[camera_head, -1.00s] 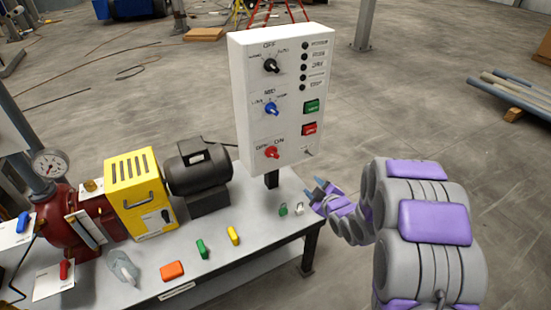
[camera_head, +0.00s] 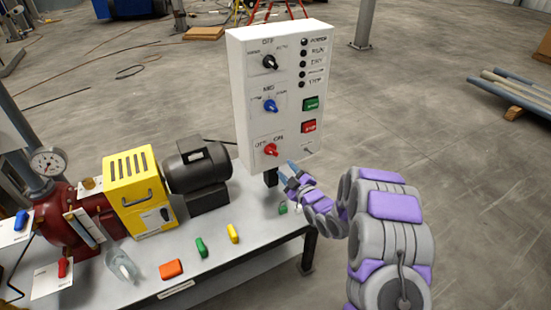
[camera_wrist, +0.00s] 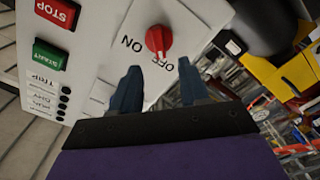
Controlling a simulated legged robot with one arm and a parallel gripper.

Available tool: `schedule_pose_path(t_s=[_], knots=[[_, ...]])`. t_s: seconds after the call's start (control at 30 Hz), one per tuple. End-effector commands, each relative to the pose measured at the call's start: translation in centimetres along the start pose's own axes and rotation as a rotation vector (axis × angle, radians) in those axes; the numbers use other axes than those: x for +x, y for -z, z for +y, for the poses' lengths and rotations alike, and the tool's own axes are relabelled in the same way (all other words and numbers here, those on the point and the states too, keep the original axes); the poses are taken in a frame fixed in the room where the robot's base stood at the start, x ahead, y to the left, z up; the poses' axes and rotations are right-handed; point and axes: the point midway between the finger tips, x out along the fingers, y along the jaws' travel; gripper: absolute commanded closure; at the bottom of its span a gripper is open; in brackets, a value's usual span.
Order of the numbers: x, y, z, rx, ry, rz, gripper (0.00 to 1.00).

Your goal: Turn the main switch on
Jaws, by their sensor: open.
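The main switch is a red rotary knob (camera_head: 271,150) low on the front of the white control box (camera_head: 237,95), between OFF on the left and ON on the right. In the wrist view the red knob (camera_wrist: 158,40) shows upside down with its OFF and ON labels, and its white pointer end is towards OFF. My gripper (camera_wrist: 157,80) is open and empty, its two blue fingers apart. The knob appears just beyond the gap between the fingertips, not gripped. In the head view my gripper (camera_head: 289,172) is just below and right of the knob.
Green START (camera_head: 311,104) and red STOP (camera_head: 309,126) buttons sit above the knob, with black and blue selectors to their left. A yellow machine (camera_head: 138,190) and a dark motor (camera_head: 195,170) stand left. Small coloured blocks lie on the table (camera_head: 240,250).

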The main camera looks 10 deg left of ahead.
Motion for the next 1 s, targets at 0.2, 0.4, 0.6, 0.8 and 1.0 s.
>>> schedule_pose_path(t_s=[0.2,0.4,0.6,0.8,1.0], knots=[[3.8,-0.1,-0.2,-0.002,0.001,0.001,0.55],[6.6,0.1,-0.1,-0.002,0.0,0.003,0.55],[8.4,0.0,-0.1,0.0,0.0,0.002,0.55],[9.0,0.0,0.0,-0.001,-0.001,0.0,0.55],[9.0,0.0,0.1,0.0,0.0,0.0,0.55]])
